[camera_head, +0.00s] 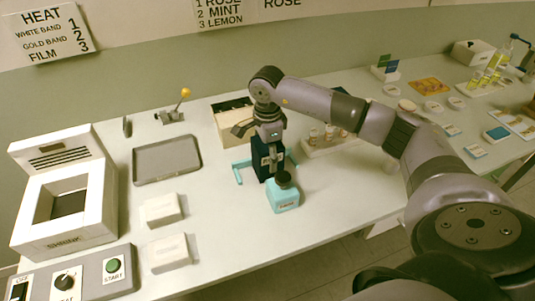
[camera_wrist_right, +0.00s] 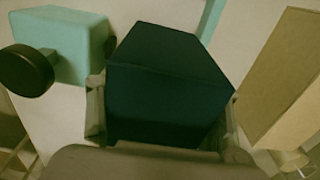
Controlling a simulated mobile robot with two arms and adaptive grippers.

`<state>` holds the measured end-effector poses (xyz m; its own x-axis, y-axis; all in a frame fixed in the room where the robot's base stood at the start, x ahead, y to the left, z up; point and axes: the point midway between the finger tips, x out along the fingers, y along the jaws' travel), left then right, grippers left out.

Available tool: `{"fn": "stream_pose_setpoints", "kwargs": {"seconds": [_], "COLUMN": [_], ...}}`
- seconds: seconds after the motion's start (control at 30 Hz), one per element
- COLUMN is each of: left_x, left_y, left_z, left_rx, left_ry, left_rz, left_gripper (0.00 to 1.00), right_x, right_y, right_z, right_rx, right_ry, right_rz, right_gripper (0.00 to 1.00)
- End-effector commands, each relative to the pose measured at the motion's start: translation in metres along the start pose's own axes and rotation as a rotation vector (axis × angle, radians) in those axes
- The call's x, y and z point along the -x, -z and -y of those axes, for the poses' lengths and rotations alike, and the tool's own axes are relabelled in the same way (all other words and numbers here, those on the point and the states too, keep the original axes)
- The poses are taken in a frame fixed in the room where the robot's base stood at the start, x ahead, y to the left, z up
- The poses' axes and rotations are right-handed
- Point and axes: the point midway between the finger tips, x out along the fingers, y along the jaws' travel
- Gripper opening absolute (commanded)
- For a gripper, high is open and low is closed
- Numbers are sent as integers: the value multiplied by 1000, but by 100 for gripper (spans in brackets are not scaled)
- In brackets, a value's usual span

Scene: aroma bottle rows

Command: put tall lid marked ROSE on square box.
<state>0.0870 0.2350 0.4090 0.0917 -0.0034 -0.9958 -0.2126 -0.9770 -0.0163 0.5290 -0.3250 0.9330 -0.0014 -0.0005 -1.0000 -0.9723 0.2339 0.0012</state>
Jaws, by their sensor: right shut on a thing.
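My right gripper (camera_head: 269,150) is shut on a tall dark navy lid (camera_head: 263,167) with a pale label too small to read. The lid also fills the middle of the right wrist view (camera_wrist_right: 165,88), between the fingers. I cannot tell whether its lower end touches the teal holder (camera_head: 238,174) around it. The teal box shows at upper left in the wrist view (camera_wrist_right: 75,42), beside the lid. My left gripper is not in view.
A beige box (camera_head: 226,128) with dark contents stands behind the lid. A grey tray (camera_head: 167,160), white boxes (camera_head: 162,210) and a shrink oven (camera_head: 65,205) are to the left. A rack of small bottles (camera_head: 328,138) is at right. The table front right of the teal box is clear.

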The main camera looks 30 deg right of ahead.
Motion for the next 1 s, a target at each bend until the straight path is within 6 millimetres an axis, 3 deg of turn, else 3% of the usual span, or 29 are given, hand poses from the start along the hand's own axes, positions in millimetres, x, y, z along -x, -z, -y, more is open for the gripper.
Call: {"fn": "stream_pose_setpoints", "kwargs": {"seconds": [0.47,0.5,0.83,1.0], "left_x": [-3,-3,-3,-3], "left_y": [0,0,0,0], "left_z": [0,0,-1,-1], "left_rx": [0,0,0,0], "left_ry": [0,0,-1,-1], "left_rz": [0,0,0,0], "left_gripper": [40,40,40,40], "right_x": [-2,-2,-2,-2], "right_y": [0,0,0,0], "right_z": [0,0,0,0], "right_rx": [0,0,0,0], "right_ry": [0,0,0,0], "right_rz": [0,0,0,0], "right_gripper": [32,62,83,83]}}
